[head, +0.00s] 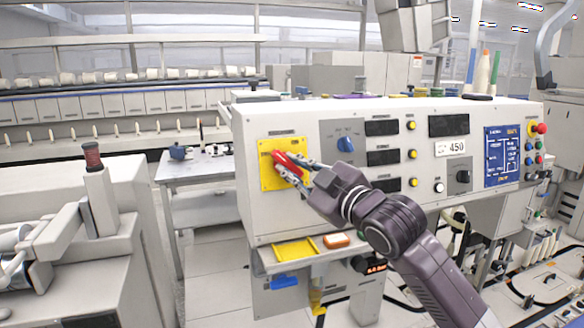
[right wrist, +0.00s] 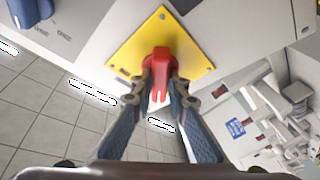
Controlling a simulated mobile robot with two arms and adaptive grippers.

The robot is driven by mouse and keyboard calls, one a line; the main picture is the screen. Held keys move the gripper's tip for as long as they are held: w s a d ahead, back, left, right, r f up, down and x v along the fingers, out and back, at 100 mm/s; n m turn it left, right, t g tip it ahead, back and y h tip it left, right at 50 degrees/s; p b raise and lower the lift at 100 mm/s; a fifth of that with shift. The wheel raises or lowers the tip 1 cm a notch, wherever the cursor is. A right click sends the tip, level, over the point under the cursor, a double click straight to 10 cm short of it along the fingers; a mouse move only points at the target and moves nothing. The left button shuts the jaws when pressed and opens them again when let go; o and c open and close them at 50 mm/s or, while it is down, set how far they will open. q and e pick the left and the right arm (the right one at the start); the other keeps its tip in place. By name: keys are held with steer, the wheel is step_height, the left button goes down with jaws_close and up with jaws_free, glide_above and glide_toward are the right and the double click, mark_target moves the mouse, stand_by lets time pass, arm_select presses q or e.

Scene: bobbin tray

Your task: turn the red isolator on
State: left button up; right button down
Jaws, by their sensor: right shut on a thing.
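The red isolator handle (head: 289,163) sits on a yellow square plate (head: 268,181) at the left end of the control panel's front. In the head view it lies at a slant, and my gripper covers part of it. My right gripper (head: 295,168) is at the handle, with its fingers closed on it. In the right wrist view the red handle (right wrist: 160,72) is between the two fingertips (right wrist: 160,88), in front of the yellow plate (right wrist: 125,55). The left gripper is not in view.
A blue knob (head: 345,145) is right of the plate, with dark displays and yellow buttons (head: 411,125) beyond. A red button (head: 541,128) is at the panel's right end. A bobbin machine (head: 95,200) stands left.

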steer(key=m+t+h, duration=0.1)
steer(key=m, duration=0.2)
steer(key=m+t, duration=0.1)
steer(key=m, duration=0.1)
steer(key=shift+a+f+m+h+p, duration=0.1)
steer(key=shift+a+m+h+p, duration=0.1)
steer(key=shift+m+h+p, duration=0.15)
steer(key=shift+m+t+h+p, duration=0.3)
steer(key=shift+m+h, duration=0.35)
steer(key=shift+m, duration=0.8)
steer(key=shift+m+t+h+p, duration=0.2)
steer(key=shift+m+t+h, duration=0.3)
steer(key=shift+m, duration=0.9)
steer(key=c, duration=1.9)
jaws_free()
steer(key=shift+s, duration=0.15)
steer(key=v, duration=1.2)
steer(key=shift+a, duration=0.1)
